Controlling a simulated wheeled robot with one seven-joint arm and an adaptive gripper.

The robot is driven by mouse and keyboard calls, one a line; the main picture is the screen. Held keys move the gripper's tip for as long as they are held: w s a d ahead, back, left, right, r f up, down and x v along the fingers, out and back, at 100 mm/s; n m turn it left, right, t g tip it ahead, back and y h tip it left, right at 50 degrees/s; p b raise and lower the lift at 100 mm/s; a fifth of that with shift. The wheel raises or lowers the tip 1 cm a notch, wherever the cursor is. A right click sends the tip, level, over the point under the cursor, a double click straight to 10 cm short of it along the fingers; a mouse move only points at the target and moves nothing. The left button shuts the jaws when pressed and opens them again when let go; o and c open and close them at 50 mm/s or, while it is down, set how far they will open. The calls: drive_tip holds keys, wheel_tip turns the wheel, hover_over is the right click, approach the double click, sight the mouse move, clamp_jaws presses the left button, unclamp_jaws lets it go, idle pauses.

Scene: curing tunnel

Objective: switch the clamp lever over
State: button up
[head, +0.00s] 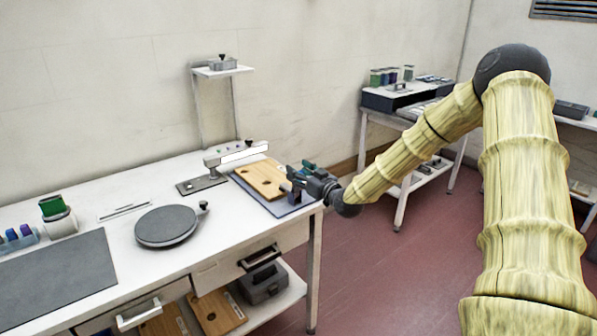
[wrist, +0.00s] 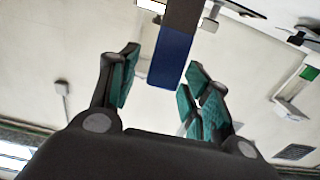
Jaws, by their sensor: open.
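The clamp lever appears as a blue-ended bar (wrist: 174,58) in the wrist view, coming down from the top edge between my finger pads. I see gaps on both sides of it. In the head view a small dark blue piece (head: 297,191) shows beside my gripper (head: 300,171), at the right end of the bench; it seems to be the same lever. My gripper is open, its teal-padded fingers on either side of the bar in the wrist view. The lever's pivot and clamp body are mostly hidden in the head view.
A wooden board (head: 262,178) lies on a blue-grey mat (head: 290,209) by the gripper. A stand with a white arm (head: 245,152) rises just left. A round grey turntable (head: 166,226) is farther left. Open floor (head: 365,270) lies right of the bench.

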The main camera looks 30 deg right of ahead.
drive_tip(key=shift+w, duration=0.25)
clamp_jaws()
